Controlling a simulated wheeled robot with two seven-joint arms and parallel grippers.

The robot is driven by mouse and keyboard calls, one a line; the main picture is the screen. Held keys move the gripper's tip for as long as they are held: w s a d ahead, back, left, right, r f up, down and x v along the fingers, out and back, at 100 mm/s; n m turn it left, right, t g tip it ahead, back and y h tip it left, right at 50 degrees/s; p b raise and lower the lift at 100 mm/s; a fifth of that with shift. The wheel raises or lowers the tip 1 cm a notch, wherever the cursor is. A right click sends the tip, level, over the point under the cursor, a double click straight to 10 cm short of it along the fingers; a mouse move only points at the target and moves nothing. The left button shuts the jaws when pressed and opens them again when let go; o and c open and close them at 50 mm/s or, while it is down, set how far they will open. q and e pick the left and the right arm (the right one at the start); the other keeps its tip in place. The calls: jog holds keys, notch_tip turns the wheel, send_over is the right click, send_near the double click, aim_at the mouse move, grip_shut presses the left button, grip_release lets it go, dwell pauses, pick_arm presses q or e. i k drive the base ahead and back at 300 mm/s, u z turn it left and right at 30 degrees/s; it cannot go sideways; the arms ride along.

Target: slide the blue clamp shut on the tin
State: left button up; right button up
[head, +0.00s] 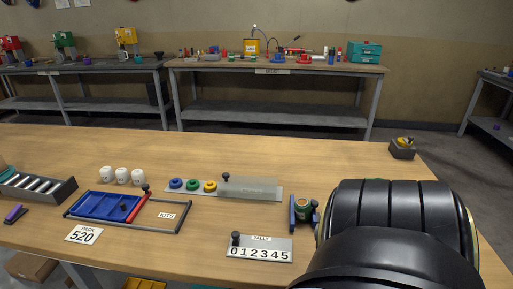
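A small green and brown tin (301,213) stands near the right end of the wooden table, just left of my large black arm. A blue clamp part (292,212) stands upright against or close to the tin's left side. A black knob shows at the tin's upper right. I cannot tell whether the clamp touches the tin. Neither of my grippers shows in the head view.
A tally board (259,248) lies left and in front of the tin. A plate with coloured rings (192,185), a blue tray (104,206) and white cups (122,175) are farther left. A dark block (402,152) sits at the back right. Bare wood lies behind the tin.

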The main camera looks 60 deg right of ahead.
aim_at(315, 204)
jog(key=u, duration=0.15)
jog(key=k, duration=1.35)
jog(key=z, duration=0.85)
